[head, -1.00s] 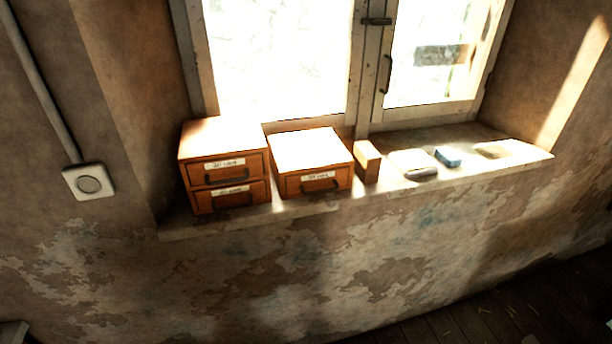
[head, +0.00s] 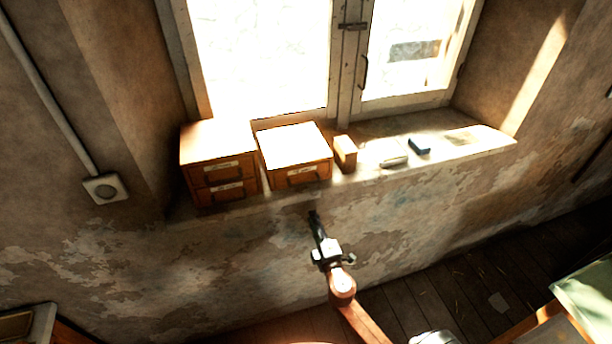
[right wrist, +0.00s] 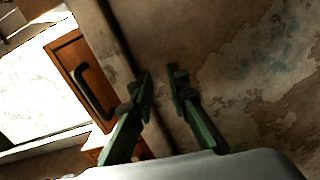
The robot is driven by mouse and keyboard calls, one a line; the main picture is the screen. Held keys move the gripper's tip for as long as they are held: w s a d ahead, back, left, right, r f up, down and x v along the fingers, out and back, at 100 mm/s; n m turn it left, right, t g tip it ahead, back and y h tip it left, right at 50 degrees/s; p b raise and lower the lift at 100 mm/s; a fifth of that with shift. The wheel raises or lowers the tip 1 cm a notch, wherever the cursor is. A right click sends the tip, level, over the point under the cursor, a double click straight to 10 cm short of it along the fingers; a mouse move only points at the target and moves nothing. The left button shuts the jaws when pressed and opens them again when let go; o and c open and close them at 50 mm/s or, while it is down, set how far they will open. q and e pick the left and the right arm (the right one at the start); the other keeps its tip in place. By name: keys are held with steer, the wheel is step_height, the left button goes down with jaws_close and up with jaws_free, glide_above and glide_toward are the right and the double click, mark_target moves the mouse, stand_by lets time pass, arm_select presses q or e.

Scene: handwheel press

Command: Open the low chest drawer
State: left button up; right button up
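The low chest (head: 296,146) is a wooden box with one drawer, a pale label and a dark handle. It stands on the window sill with its drawer front flush, seemingly shut. In the right wrist view its drawer front (right wrist: 68,57) and dark bar handle (right wrist: 92,94) show at the left, tilted. My right gripper (head: 313,214) is below and in front of the low chest, apart from it. In the right wrist view its two green fingers (right wrist: 161,76) are apart with nothing between them. My left gripper is not in view.
A taller two-drawer chest (head: 218,160) stands close left of the low chest. A small wooden block (head: 345,152) stands to its right, then a pale item (head: 393,161) and a blue item (head: 419,146). The sill (head: 450,158) ends at a front edge above the peeling wall.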

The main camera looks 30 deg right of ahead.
steer(key=n+t+p, duration=0.1)
steer(key=t, duration=0.1)
glide_toward(304, 184)
steer(key=w, duration=0.3)
steer(key=x, duration=0.2)
steer(key=p+x, duration=0.1)
steer(key=x, duration=0.2)
steer(key=d+p+x, duration=0.1)
steer(key=x, duration=0.1)
steer(key=shift+w+d, duration=0.1)
steer(key=shift+w, duration=0.05)
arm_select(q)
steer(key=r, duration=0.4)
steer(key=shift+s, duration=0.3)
arm_select(e)
jaws_close()
